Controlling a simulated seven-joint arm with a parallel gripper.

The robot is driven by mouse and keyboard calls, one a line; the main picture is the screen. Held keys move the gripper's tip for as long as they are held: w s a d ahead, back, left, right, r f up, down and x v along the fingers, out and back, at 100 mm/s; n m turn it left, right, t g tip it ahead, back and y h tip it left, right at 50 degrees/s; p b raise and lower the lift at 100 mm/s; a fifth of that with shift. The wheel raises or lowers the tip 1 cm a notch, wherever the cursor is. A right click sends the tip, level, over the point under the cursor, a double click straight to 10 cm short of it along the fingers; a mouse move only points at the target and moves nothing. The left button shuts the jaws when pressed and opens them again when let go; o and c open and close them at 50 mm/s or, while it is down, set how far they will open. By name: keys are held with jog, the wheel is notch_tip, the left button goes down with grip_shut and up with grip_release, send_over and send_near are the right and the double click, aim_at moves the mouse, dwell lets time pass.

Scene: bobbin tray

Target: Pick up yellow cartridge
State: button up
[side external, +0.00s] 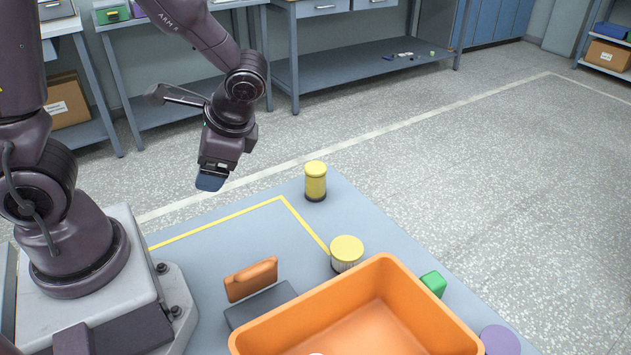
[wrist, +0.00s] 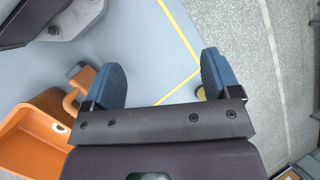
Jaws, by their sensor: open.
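The yellow cartridge (side external: 316,181), an upright yellow cylinder with a dark base, stands near the far corner of the grey-blue table in the side view. My gripper (side external: 210,181) hangs in the air to its left, apart from it. In the wrist view my gripper (wrist: 161,62) is open, with two blue fingers wide apart and nothing between them but table and a yellow line. A small yellow patch (wrist: 201,92) shows beside the right finger, mostly hidden; I cannot tell which yellow thing it is.
A yellow-lidded jar (side external: 347,252) stands nearer, beside a large orange bin (side external: 262,336). A green block (side external: 434,283), a purple disc (side external: 499,341) and an orange piece (side external: 251,279) by a dark grey block (side external: 258,305) surround the bin. The table left of the cartridge is clear.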

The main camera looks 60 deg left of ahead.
aim_at(311, 173)
jog(key=w+a+f+m+t+y, duration=0.5)
jog(key=w+a+f+m+y, duration=0.25)
jog(key=f+m+y, duration=0.45)
jog(key=w+f+m+t+h, duration=0.1)
jog(key=m+t, duration=0.1)
jog(key=m, duration=0.1)
jog(key=w+d+f+m+t+h, duration=0.1)
jog(key=w+m+t, duration=0.1)
jog(key=m+t, duration=0.1)
jog(key=w+f+m+t+h, duration=0.1)
jog(key=w+m+t, duration=0.1)
jog(key=m+t, duration=0.1)
jog(key=shift+w+d+f+h, duration=0.15)
jog(key=shift+d+f+h, duration=0.1)
jog(key=shift+f+h, duration=0.05)
jog(key=w+d+m+t+h, duration=0.1)
jog(key=w+t, duration=0.1)
jog(key=w+d+m+t+h, duration=0.2)
jog(key=shift+d, duration=0.15)
jog(key=shift+w+d+r+t, duration=0.1)
jog(key=shift+w+t, duration=0.1)
jog(key=shift+t, duration=0.2)
jog(key=x, duration=0.7)
jog(key=shift+w, duration=0.2)
jog(key=c, duration=1)
jog(key=shift+c, duration=0.4)
jog(key=shift+r, duration=0.15)
